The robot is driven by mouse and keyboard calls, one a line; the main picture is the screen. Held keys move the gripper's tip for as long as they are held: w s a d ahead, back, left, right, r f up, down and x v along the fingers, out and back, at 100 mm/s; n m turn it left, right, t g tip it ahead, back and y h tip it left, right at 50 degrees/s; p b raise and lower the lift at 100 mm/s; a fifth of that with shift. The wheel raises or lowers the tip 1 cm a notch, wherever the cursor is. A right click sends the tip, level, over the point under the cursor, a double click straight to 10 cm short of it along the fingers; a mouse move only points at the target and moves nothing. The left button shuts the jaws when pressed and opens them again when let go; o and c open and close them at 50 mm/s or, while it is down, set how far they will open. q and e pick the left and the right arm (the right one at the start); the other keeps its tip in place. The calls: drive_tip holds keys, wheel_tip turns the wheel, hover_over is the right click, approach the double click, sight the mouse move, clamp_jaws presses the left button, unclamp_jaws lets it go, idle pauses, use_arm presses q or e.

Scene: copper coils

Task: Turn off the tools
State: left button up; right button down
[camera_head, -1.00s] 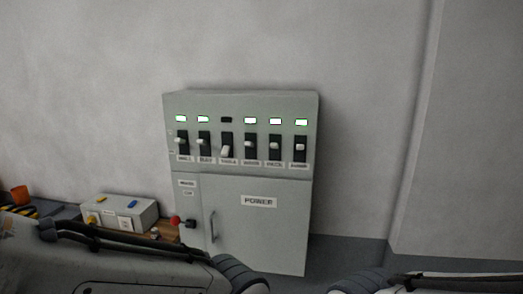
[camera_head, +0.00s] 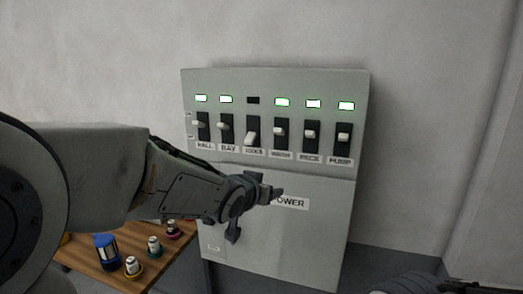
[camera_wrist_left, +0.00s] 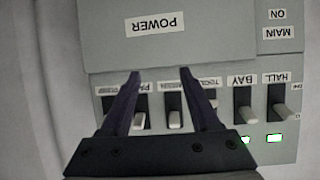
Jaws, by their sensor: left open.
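A grey power panel (camera_head: 270,230) stands against the wall with a row of several labelled switches. The third switch from the left, the TOOLS switch (camera_head: 251,138), has its lever down and its indicator (camera_head: 253,100) is dark. The other levers sit higher and their indicators are lit. My left gripper (camera_head: 256,212) is open and empty, in front of the panel door below the switches, beside the POWER label. In the left wrist view the panel appears upside down, and my open fingers (camera_wrist_left: 159,73) spread in front of the switch row. One finger partly covers the TOOLS switch.
A wooden surface (camera_head: 118,268) at lower left holds a blue cylinder (camera_head: 106,252) and several small capped items. My left arm covers much of the left side. The wall right of the panel is clear.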

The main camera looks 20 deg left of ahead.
sight(247, 143)
use_arm(q)
drive_tip(key=w+a+r+t+b, duration=0.2)
drive_tip(key=w+a+r+t, duration=0.4)
drive_tip(key=a, duration=0.4)
drive_tip(key=shift+n+g+y, duration=0.3)
drive_tip(key=shift+n+g, duration=0.1)
drive_tip(key=w+p, duration=0.1)
drive_tip(key=w, duration=0.2)
drive_tip(key=w+r+p, duration=0.1)
drive_tip(key=w, duration=0.1)
drive_tip(key=w+p, duration=0.1)
drive_tip(key=w, duration=0.2)
drive_tip(key=shift+w+d+r, duration=0.35)
use_arm(e)
drive_tip(key=shift+r, duration=0.15)
